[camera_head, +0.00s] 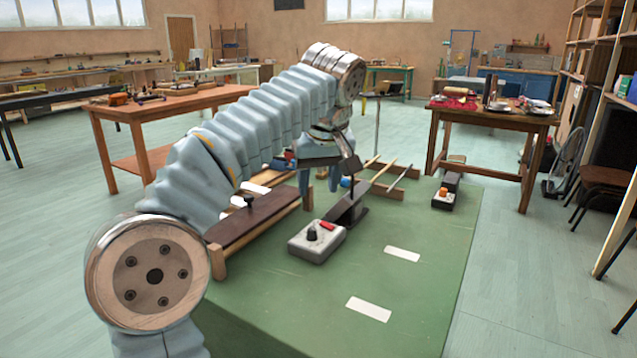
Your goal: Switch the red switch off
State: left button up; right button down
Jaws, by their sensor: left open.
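The red switch (328,226) is a small red rocker on top of a light grey box (313,250), beside a black knob (312,232). The box sits on the green-topped table (420,270) near the middle of the picture. I cannot tell which way the rocker is tipped. My left arm reaches in from the left and arches over the table. My left gripper (326,178) points down above and beyond the box, open and apart from the switch. Parts of its fingers are hard to make out. My right gripper is not in view.
A dark wedge-shaped piece (346,208) stands just behind the box. A wooden frame (385,175) and a small box with an orange knob (443,198) are farther back. The front right tabletop has only white patches (368,308).

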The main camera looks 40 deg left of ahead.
aim_at(326, 226)
jog(key=l, duration=0.6)
jog(key=i+l, duration=0.1)
jog(key=l, duration=0.55)
